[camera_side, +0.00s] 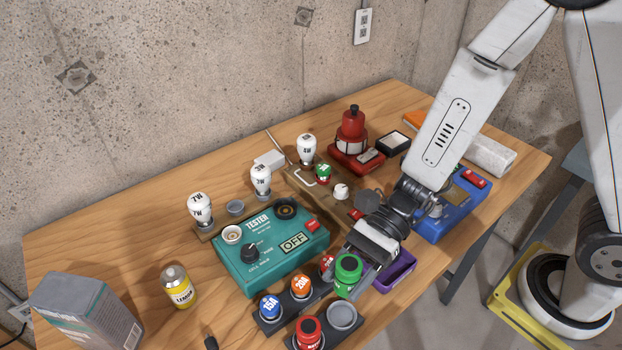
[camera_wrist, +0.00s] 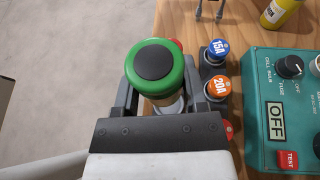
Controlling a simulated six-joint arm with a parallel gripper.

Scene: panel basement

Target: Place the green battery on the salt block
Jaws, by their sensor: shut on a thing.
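The green battery (camera_side: 348,270), a cylinder with a green cap and dark round top, is between the fingers of my gripper (camera_side: 358,265). It also shows in the wrist view (camera_wrist: 154,66), upright, with a finger of my gripper (camera_wrist: 158,82) on each side. My gripper is shut on it, close above or beside the dark holder with an empty round cup (camera_side: 342,316). I cannot tell whether the battery's bottom touches anything. A rough whitish block (camera_side: 490,155) at the far right of the table, partly behind my arm, looks like the salt block.
A red-capped battery (camera_side: 308,332) stands by the empty cup, with fuse knobs (camera_side: 270,306) behind. The teal tester (camera_side: 270,252), purple tray (camera_side: 400,268), blue device (camera_side: 450,210) and red device (camera_side: 352,145) crowd the table.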

